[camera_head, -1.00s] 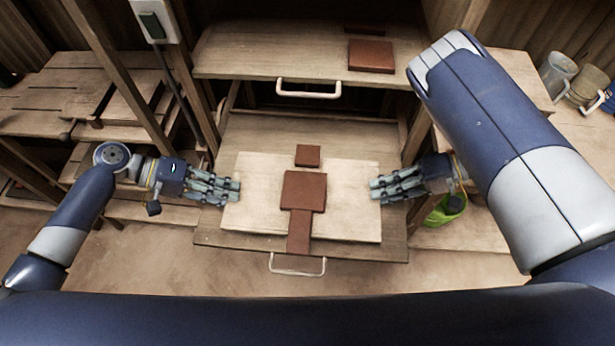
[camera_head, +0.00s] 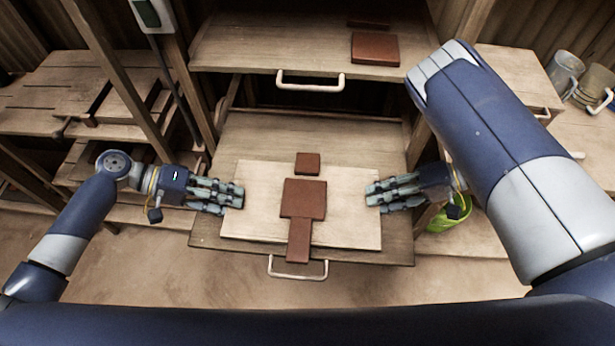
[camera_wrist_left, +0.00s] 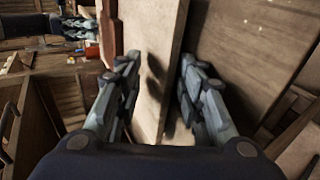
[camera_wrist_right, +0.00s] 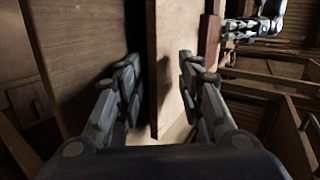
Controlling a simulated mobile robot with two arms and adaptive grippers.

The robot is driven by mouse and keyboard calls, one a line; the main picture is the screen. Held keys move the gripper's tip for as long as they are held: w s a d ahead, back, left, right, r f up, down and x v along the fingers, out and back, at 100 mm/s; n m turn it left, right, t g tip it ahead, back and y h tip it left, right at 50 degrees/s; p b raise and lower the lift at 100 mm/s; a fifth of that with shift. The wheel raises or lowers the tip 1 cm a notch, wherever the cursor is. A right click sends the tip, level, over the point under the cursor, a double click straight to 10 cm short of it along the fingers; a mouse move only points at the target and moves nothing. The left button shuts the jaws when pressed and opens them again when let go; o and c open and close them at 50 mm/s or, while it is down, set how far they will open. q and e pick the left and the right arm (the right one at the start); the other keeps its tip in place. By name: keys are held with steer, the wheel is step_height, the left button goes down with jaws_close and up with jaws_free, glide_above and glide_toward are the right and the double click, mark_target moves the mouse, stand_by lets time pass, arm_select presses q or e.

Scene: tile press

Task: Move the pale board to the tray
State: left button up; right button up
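The pale board (camera_head: 345,215) lies flat on a larger wooden pull-out surface (camera_head: 215,232), with brown tiles on it. My left gripper (camera_head: 228,196) is at the board's left edge. In the left wrist view the board (camera_wrist_left: 152,50) stands between its parted fingers (camera_wrist_left: 160,95), with gaps visible. My right gripper (camera_head: 382,192) is at the board's right edge. In the right wrist view the board's edge (camera_wrist_right: 165,60) is between its open fingers (camera_wrist_right: 160,90). I cannot tell which surface is the tray.
A small square tile (camera_head: 307,163), a larger tile (camera_head: 304,198) and a narrow strip (camera_head: 299,240) lie along the board's middle. An upper shelf (camera_head: 240,45) with a handle (camera_head: 310,83) holds another tile (camera_head: 375,48). Wooden posts stand at the left; jugs (camera_head: 565,70) at the right.

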arm_select(q)
steer(key=shift+a, duration=0.2)
arm_select(e)
steer(key=shift+d, duration=0.2)
arm_select(q)
steer(key=shift+a, duration=0.2)
steer(key=v, duration=0.7)
steer(key=shift+r, duration=0.15)
steer(key=shift+a+r, duration=0.1)
steer(key=shift+a, duration=0.05)
arm_select(e)
steer(key=shift+d+r, duration=0.25)
steer(key=shift+d, duration=0.3)
steer(key=v, duration=0.6)
steer(key=shift+d+r, duration=0.25)
steer(key=shift+d, duration=0.1)
arm_select(q)
steer(key=shift+s, duration=0.15)
arm_select(e)
steer(key=shift+s, duration=0.1)
